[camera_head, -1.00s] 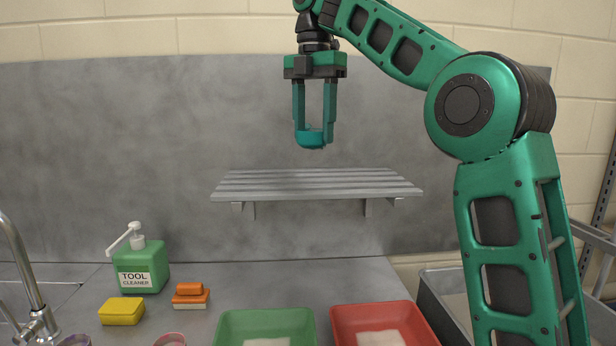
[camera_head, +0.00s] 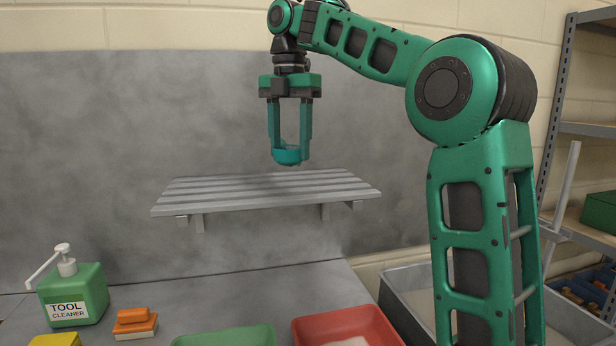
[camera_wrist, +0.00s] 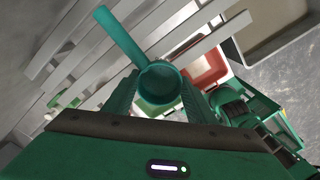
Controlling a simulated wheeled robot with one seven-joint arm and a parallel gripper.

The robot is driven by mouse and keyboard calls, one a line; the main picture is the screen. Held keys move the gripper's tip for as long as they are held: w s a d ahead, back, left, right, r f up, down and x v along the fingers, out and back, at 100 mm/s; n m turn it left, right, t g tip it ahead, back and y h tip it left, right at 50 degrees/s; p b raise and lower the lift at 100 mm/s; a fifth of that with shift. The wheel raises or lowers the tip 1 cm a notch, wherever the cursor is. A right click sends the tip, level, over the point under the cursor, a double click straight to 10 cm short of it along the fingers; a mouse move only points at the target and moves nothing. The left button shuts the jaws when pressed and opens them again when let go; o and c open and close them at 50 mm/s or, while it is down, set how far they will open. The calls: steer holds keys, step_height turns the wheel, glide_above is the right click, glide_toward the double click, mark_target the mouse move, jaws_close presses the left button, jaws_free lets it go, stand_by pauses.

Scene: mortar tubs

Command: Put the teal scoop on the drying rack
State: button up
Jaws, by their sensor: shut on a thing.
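The teal scoop (camera_head: 289,156) is held between the fingertips of my gripper (camera_head: 290,150), which is shut on it. In the wrist view the scoop (camera_wrist: 159,82) shows its round bowl between the fingers, its handle pointing to the upper left. The drying rack (camera_head: 266,191) is a grey slatted shelf on the back wall. My gripper and the scoop are above the rack, with a small gap seen between scoop and slats in the head view. The rack's slats (camera_wrist: 188,47) also show below the scoop in the wrist view.
A green tub (camera_head: 228,338) and a red tub (camera_head: 347,326) stand on the counter below the rack. A tool cleaner bottle (camera_head: 75,294), an orange brush or block (camera_head: 135,322) and a yellow sponge (camera_head: 56,341) are at left. The rack's visible slats look bare.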

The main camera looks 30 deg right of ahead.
steer(key=d+f, duration=0.2)
steer(key=d, duration=0.1)
steer(key=s+d+f, duration=0.1)
steer(key=d, duration=0.1)
steer(key=shift+f, duration=0.1)
steer(key=shift+a+f, duration=0.1)
steer(key=shift+f, duration=1.9)
steer(key=o, duration=1.1)
steer(key=shift+o, duration=0.2)
steer(key=shift+r, duration=0.1)
step_height(320, 180, up, 12)
